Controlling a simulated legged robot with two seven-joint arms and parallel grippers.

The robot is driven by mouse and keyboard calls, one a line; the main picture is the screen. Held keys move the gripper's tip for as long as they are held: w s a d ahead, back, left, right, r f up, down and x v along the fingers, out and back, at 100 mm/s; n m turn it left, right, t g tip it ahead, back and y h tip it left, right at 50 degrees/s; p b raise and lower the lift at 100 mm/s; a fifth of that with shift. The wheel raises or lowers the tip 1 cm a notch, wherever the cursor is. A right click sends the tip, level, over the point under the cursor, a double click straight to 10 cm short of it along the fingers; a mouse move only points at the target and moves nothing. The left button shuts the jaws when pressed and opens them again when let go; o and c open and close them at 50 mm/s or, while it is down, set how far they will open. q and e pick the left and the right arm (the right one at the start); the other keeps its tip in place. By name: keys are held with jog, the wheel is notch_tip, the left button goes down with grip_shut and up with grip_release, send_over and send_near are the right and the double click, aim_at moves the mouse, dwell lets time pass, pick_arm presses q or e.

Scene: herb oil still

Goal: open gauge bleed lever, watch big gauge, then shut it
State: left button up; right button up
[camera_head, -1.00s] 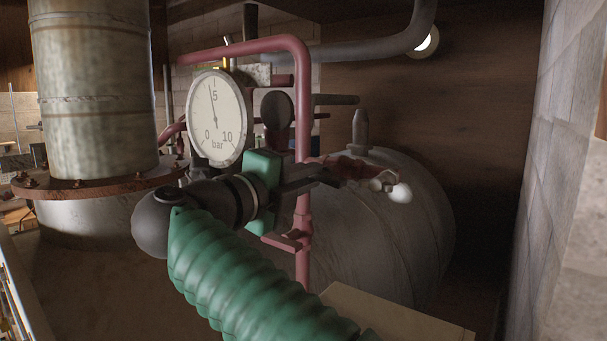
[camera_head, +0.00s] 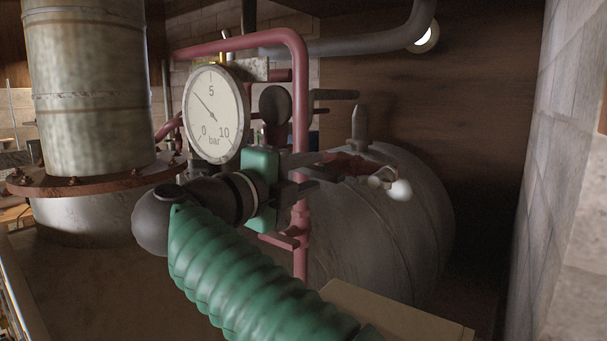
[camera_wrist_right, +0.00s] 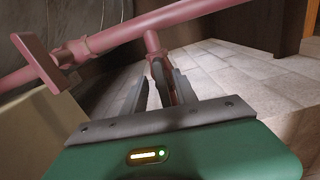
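The big gauge (camera_head: 216,113) has a round white dial marked 0, 5, 10 and bar. Its needle points up and left, between 0 and 5. My right gripper (camera_head: 312,170) reaches right, past the gauge and the red pipe. Its fingers look parted. In the right wrist view, a short red fitting (camera_wrist_right: 157,68) hangs from the red pipe and runs down between the fingers (camera_wrist_right: 162,88). I cannot tell whether it touches them, nor clearly make out the bleed lever. My left gripper is out of view.
The red pipe (camera_head: 301,95) stands close to my right gripper. A large grey tank (camera_head: 405,225) lies behind it. A metal column (camera_head: 92,95) with a rusty flange stands left. A smaller dark round gauge (camera_head: 275,104) sits behind the big one. A block wall (camera_head: 560,190) bounds the right.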

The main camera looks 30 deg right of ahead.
jog(key=shift+d, duration=0.15)
jog(key=b+v, duration=0.3)
jog(key=v, duration=1.4)
jog(key=shift+w+d+f, duration=0.15)
jog(key=shift+a, duration=0.25)
jog(key=shift+d, duration=0.15)
dwell(0.9)
